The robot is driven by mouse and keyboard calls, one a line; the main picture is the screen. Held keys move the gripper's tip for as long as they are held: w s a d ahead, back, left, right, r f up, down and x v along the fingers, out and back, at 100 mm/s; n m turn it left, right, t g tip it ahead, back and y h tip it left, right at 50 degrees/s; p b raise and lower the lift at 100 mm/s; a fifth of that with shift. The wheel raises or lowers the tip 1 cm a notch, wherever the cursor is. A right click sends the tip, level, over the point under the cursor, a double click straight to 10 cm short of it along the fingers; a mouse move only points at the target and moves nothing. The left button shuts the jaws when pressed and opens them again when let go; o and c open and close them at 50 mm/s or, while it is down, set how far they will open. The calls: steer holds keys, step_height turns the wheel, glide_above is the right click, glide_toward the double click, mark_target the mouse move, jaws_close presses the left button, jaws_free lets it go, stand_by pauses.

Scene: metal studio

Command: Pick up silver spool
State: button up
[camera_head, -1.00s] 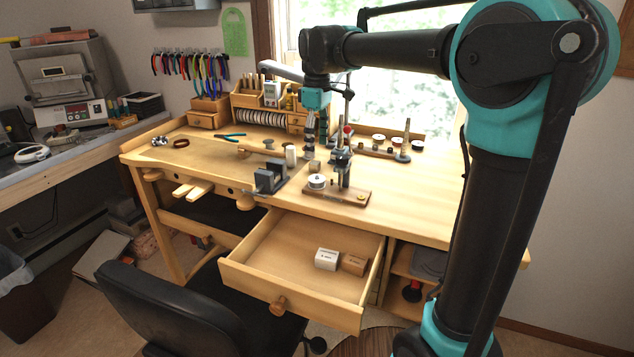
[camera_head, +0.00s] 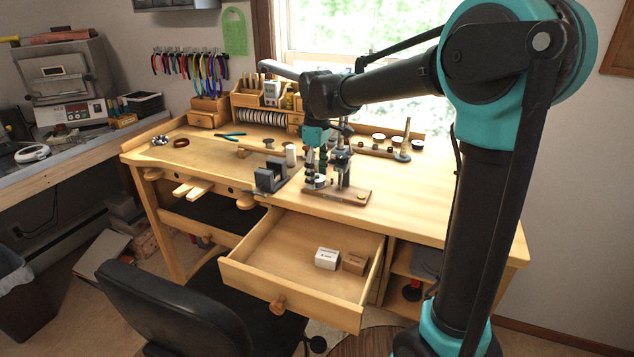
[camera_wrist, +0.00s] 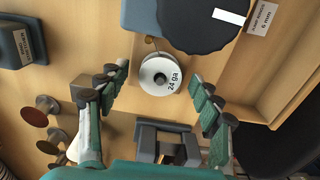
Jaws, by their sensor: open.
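The silver spool (camera_wrist: 157,77), a round disc with a pale face marked "24 ga" and a dark centre hole, sits between my gripper's fingertips in the wrist view. In the head view the spool (camera_head: 317,182) shows low on the bench, partly covered by the fingers. My gripper (camera_head: 316,171) is open and points down over it. In the wrist view my gripper (camera_wrist: 158,73) has one padded finger on each side, with gaps visible between fingers and spool. The height of the tips against the spool is hard to tell.
A dark vise (camera_head: 269,178) stands close left of the spool. A tool stand (camera_head: 343,167) rises just right of it on a wooden base (camera_head: 351,195). Several small spools (camera_head: 379,138) stand behind. The open drawer (camera_head: 275,262) in front holds two small boxes (camera_head: 327,258).

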steer(key=c, duration=1.2)
steer(key=shift+r, duration=0.15)
